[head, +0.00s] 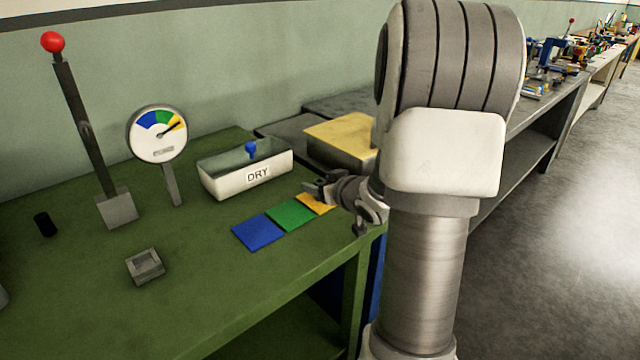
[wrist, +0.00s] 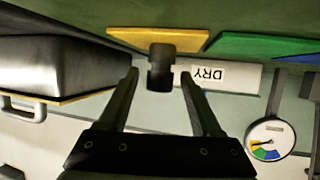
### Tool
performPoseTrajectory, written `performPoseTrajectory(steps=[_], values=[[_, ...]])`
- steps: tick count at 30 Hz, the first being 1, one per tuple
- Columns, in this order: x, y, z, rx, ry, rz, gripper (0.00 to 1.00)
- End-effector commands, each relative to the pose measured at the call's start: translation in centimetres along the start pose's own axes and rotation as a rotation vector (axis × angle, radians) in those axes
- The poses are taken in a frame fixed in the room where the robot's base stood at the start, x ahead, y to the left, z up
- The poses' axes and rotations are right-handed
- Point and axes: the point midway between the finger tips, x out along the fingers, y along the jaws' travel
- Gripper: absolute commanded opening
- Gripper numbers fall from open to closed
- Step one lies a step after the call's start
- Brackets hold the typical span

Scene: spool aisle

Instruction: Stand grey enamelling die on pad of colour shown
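My gripper (wrist: 160,74) is open, its two dark fingers either side of a dark grey block, apparently the grey enamelling die (wrist: 161,72). Gaps show between the die and both fingers. The wrist view is upside down; there the die's wider end overlaps the yellow pad (wrist: 150,38), but I cannot tell if it rests there. In the head view my gripper (head: 318,189) is low over the yellow pad (head: 312,205), beside the green pad (head: 291,215) and blue pad (head: 258,232). The needle of the dial gauge (head: 158,146) points into the yellow sector.
A white box marked DRY (head: 230,180) with a blue knob stands behind the pads. A red-knobbed lever (head: 85,130), a small black cylinder (head: 45,224) and a recessed grey square block (head: 145,266) are at left. A yellow-topped block (head: 340,135) lies behind my gripper.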

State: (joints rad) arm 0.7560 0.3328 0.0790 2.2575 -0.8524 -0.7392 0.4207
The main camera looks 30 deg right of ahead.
Motion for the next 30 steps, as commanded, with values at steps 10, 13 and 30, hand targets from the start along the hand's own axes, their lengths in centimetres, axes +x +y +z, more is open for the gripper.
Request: performPoseTrajectory(steps=[10,13,30], values=[[-0.4,0.0,-0.6,-0.001,0.001,0.001,0.66],[-1.9,0.1,-0.6,0.000,0.000,0.002,0.66],[-11.8,0.0,-0.5,0.000,0.001,0.001,0.66]])
